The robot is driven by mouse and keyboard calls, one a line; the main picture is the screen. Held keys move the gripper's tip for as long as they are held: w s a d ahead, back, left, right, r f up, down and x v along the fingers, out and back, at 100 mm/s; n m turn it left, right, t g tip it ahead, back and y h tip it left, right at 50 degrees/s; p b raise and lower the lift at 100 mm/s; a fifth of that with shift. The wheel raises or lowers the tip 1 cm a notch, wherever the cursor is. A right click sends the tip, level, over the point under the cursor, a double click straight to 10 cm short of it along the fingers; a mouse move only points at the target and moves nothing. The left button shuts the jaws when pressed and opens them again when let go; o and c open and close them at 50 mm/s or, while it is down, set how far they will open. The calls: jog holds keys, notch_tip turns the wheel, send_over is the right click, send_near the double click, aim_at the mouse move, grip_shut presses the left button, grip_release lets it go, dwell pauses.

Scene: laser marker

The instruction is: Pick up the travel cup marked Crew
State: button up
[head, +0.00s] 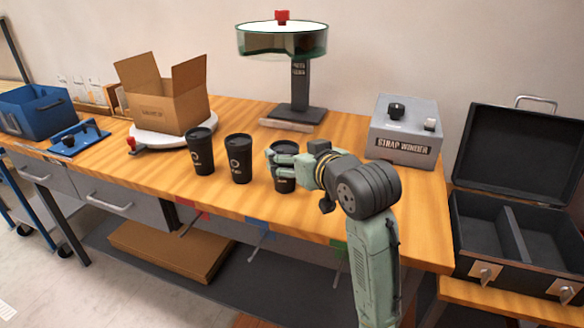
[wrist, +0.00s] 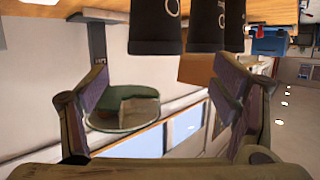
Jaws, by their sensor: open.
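Three black lidded travel cups stand upright in a row on the wooden bench: a left cup (head: 200,155), a middle cup (head: 238,162) and a right cup (head: 284,182). Each has a pale mark, too small to read, so I cannot tell which says Crew. My gripper (head: 281,153) is open at the right cup's upper part, its fingers hiding some of it. In the wrist view the picture is upside down; the nearest cup (wrist: 155,30) lies ahead of the open gripper (wrist: 160,75), with other cups behind it. I cannot tell whether the fingers touch it.
A cardboard box (head: 165,108) sits on a white round stand behind the left cup. A green-rimmed machine (head: 298,95) stands at the back, a grey strap winder (head: 405,135) to the right. An open black case (head: 500,245) is at far right. Bare bench lies in front.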

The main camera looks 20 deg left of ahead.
aim_at(287, 149)
jog(key=shift+x, duration=1.15)
jog(key=p+x, duration=0.2)
jog(key=x, duration=0.3)
jog(key=shift+w+f, duration=0.15)
jog(key=shift+w, duration=0.2)
jog(key=shift+d, duration=0.1)
jog(key=c, duration=0.8)
